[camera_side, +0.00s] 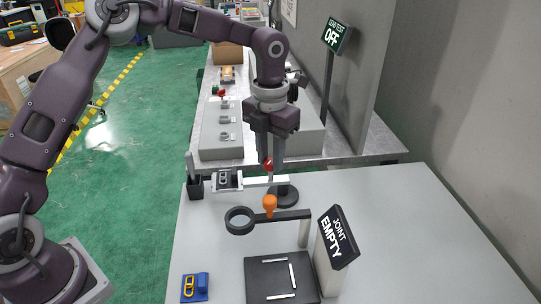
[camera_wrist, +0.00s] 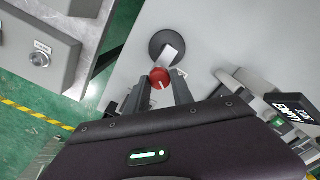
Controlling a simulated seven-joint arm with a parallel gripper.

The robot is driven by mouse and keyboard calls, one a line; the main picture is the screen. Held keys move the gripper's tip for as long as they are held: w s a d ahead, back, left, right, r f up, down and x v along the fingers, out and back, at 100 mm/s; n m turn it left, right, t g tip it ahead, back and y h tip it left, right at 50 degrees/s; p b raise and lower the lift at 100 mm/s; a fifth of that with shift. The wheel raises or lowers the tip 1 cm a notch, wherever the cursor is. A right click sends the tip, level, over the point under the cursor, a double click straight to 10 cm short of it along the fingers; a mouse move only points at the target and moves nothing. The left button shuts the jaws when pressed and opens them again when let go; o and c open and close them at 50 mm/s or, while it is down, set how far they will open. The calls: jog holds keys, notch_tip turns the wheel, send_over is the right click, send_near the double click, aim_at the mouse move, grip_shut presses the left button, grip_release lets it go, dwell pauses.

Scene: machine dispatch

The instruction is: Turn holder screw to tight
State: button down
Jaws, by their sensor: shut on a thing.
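The holder screw is a red round knob (camera_side: 268,166) on a pale horizontal arm of a stand with a round black base (camera_side: 283,197). In the wrist view the red knob (camera_wrist: 159,76) shows a white line on its top. My gripper (camera_side: 271,160) points down from above and is shut on the red knob, with a finger on either side of it. In the wrist view the fingertips (camera_wrist: 162,84) partly hide the knob's sides. At the arm's left end a small grey clamp-like part (camera_side: 228,180) shows; its details are too small to tell.
An orange knob (camera_side: 269,205) sits on a black arm with a ring (camera_side: 240,220), close in front. A sign reading "JOINT EMPTY" (camera_side: 338,238) stands right of a black tray (camera_side: 265,272). A blue and yellow part (camera_side: 195,287) lies front left. The table's right side is clear.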

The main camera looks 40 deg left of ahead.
aim_at(270, 161)
jog(key=m, duration=0.4)
jog(key=shift+r+m, duration=0.1)
jog(key=shift+m, duration=0.3)
dwell(0.4)
jog(key=c, duration=1.1)
grip_release()
notch_tip(270, 161, up, 7)
